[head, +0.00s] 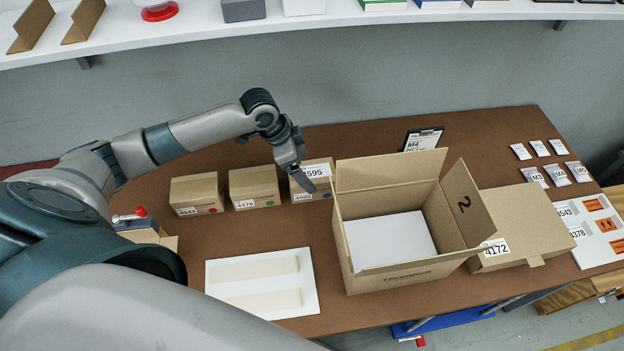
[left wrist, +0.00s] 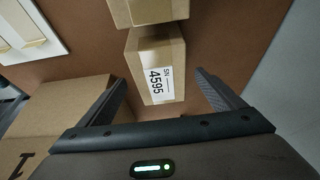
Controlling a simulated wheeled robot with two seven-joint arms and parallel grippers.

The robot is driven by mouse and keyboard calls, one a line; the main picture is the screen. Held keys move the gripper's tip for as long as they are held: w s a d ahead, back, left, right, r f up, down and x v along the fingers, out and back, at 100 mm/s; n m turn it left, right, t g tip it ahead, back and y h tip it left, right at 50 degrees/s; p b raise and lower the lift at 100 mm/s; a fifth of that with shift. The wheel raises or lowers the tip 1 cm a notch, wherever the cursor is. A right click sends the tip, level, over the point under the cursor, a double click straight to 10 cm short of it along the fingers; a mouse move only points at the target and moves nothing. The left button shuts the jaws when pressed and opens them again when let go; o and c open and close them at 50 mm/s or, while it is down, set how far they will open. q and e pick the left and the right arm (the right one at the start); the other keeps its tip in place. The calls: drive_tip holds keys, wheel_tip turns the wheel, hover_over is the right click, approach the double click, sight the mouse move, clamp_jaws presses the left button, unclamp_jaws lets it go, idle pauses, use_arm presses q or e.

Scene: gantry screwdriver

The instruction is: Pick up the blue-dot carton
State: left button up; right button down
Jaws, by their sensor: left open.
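Three small brown cartons stand in a row at the back of the table. The left one (head: 197,194) has a red dot and the middle one (head: 254,187) a green dot. My left gripper (head: 304,184) is open and empty, pointing down at this right carton. In the left wrist view the 4595 carton (left wrist: 161,52) lies ahead, between the lines of the open fingers (left wrist: 164,92). My right gripper is out of view.
A large open box (head: 398,274) with a white block inside stands close to the right of the carton. A closed carton (head: 525,225), small packets (head: 555,176) and a label sheet (head: 597,250) lie farther right. A white board (head: 262,309) lies in front.

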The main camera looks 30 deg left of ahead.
use_arm(q)
drive_tip(key=shift+p+x, duration=0.5)
drive_tip(key=shift+x, duration=2.2)
drive_tip(key=shift+f, duration=0.25)
drive_tip(key=shift+c, duration=0.5)
drive_tip(key=c, duration=1.4)
drive_tip(key=shift+o, duration=0.2)
drive_tip(key=shift+r, duration=0.1)
